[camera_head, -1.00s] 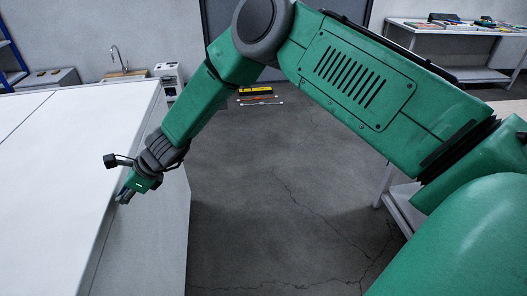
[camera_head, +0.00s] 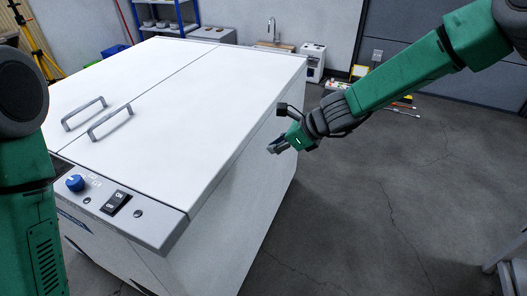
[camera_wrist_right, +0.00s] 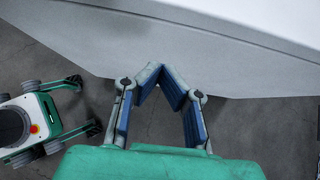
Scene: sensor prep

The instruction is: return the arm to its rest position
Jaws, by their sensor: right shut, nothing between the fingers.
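My right arm comes in from the upper right in the head view, its green forearm (camera_head: 400,78) sloping down to the left. My right gripper (camera_head: 276,147) shows beside the right edge of a white cabinet (camera_head: 235,100). In the right wrist view the blue-padded fingers of this gripper (camera_wrist_right: 161,70) meet at their tips, with nothing between them. The cabinet's pale side (camera_wrist_right: 230,50) lies beyond the fingertips there. Part of my left arm (camera_head: 28,200) shows at the left edge of the head view; its gripper is out of view.
The cabinet has two lid handles (camera_head: 108,122) and a front panel with a blue knob (camera_head: 75,183) and a switch (camera_head: 117,203). Bare cracked floor (camera_head: 370,220) lies to its right. A yellow tripod (camera_head: 35,40) and blue shelf (camera_head: 182,14) stand behind.

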